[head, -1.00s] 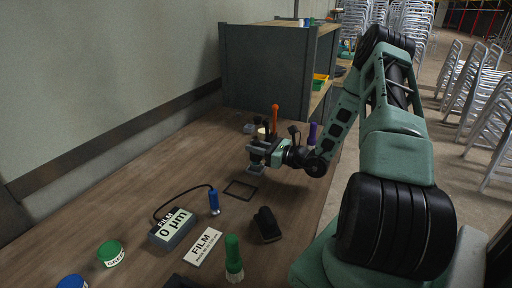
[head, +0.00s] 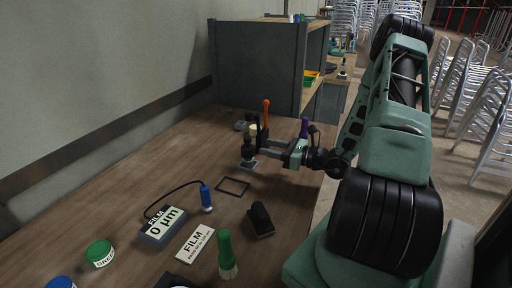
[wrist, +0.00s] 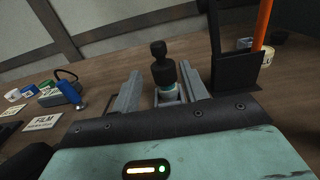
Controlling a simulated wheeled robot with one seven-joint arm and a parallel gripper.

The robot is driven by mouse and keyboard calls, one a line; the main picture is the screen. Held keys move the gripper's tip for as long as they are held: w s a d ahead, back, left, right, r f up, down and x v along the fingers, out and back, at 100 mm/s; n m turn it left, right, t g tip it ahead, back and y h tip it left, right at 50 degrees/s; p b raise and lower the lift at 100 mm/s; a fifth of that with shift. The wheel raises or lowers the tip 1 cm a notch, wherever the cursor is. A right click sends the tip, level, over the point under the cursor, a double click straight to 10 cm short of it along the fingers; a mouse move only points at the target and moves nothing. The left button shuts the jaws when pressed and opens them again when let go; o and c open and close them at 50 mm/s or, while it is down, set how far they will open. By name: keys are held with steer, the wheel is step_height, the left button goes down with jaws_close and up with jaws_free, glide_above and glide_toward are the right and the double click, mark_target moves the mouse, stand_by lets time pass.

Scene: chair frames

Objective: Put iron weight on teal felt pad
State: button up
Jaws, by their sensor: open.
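A dark knobbed piece (head: 248,152), which looks like the iron weight, stands upright on the bench at the fingers of my gripper (head: 262,155). In the wrist view the dark piece (wrist: 163,70) stands between the two grey fingers of my gripper (wrist: 160,78), with a pale teal band and a light base below it. My gripper is open, with a finger on each side of it; I cannot tell whether either touches. I cannot make out a teal felt pad for certain in either view.
A black holder (wrist: 236,72) with an orange stick (wrist: 262,25) stands close to the right finger. A grey cabinet (head: 255,65) stands behind.

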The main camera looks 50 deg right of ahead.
steer(key=shift+v, duration=1.85)
